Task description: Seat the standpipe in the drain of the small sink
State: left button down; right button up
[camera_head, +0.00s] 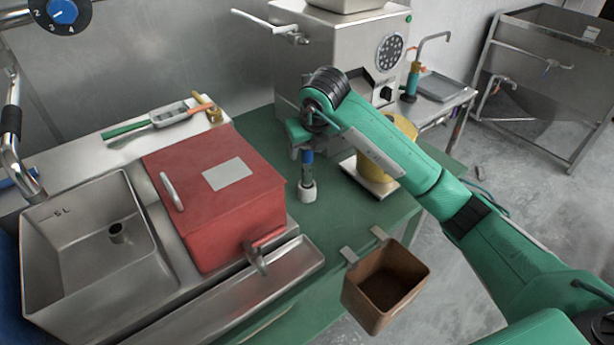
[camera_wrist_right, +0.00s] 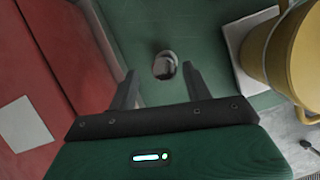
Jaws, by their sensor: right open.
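A short upright piece with a pale round foot (camera_head: 307,192), which I take to be the standpipe, stands on the green tabletop. It also shows as a small grey round shape (camera_wrist_right: 165,65) in the wrist view. My right gripper (camera_head: 306,160) points down over it, open. In the wrist view its two fingers (camera_wrist_right: 160,72) lie either side of the piece with gaps; whether they reach down around it I cannot tell. The small steel sink (camera_head: 60,260) is at the left, its drain (camera_head: 117,231) a dark round opening with a raised collar. My left gripper is not in view.
A red lidded box (camera_head: 225,200) stands between sink and pipe. A yellow container (camera_head: 402,135) on a pale base is right of the gripper. A brown bin (camera_head: 385,290) hangs at the front table edge. The grinder (camera_head: 345,50) stands behind. Tools lie on the back ledge.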

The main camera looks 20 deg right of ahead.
aim_at(307, 158)
jog(key=x, duration=0.4)
jog(key=shift+s+d+f+p, duration=0.1)
jog(key=shift+d+f+p, duration=0.25)
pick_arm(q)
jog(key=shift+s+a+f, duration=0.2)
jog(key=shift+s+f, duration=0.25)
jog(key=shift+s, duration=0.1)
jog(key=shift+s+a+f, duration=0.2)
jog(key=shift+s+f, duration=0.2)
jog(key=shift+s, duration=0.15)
pick_arm(e)
grip_shut()
